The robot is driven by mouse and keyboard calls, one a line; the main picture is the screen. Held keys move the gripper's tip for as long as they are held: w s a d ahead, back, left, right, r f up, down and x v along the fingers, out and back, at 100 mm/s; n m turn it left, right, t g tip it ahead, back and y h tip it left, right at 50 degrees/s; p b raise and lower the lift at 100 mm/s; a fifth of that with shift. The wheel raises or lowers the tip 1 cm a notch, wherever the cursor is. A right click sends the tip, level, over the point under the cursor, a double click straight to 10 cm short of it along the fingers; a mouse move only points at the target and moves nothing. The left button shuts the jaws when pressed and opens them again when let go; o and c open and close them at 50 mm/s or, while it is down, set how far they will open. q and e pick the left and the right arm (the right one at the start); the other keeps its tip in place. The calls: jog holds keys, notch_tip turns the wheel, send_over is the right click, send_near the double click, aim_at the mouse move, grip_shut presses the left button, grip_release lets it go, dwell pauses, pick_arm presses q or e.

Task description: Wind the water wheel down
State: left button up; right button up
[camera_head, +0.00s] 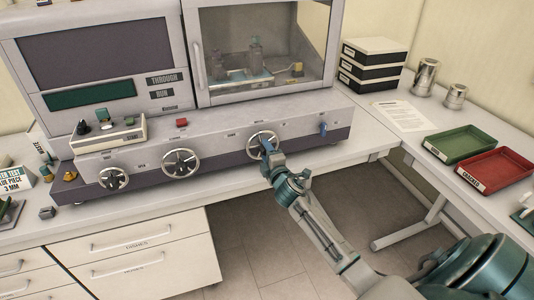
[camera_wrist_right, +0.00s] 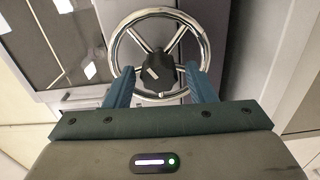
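Three spoked metal hand wheels sit on the machine's front panel: a left one (camera_head: 112,178), a middle one (camera_head: 181,162) and a right one (camera_head: 262,142). Their labels are too small to read, so I cannot tell which is labelled water. My right gripper (camera_head: 266,146) is at the right wheel and partly covers it. In the right wrist view, that wheel (camera_wrist_right: 160,14) shows a chrome rim, spokes and a dark hub. The two blue fingers of my right gripper (camera_wrist_right: 160,80) are wide apart, one on each side below the hub. Contact with the rim is unclear. My left gripper is not in view.
The machine has a glazed chamber (camera_head: 260,50), a red button (camera_head: 182,122) and a blue lever (camera_head: 323,128). A green tray (camera_head: 460,146) and a red tray (camera_head: 495,170) lie on the right bench. Drawers (camera_head: 140,258) are below left. Open floor shows under the bench.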

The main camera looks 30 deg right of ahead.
jog(key=shift+s, duration=0.1)
jog(key=b+v, duration=0.3)
jog(key=v, duration=0.7)
jog(key=shift+s, duration=0.25)
jog(key=shift+a, duration=0.15)
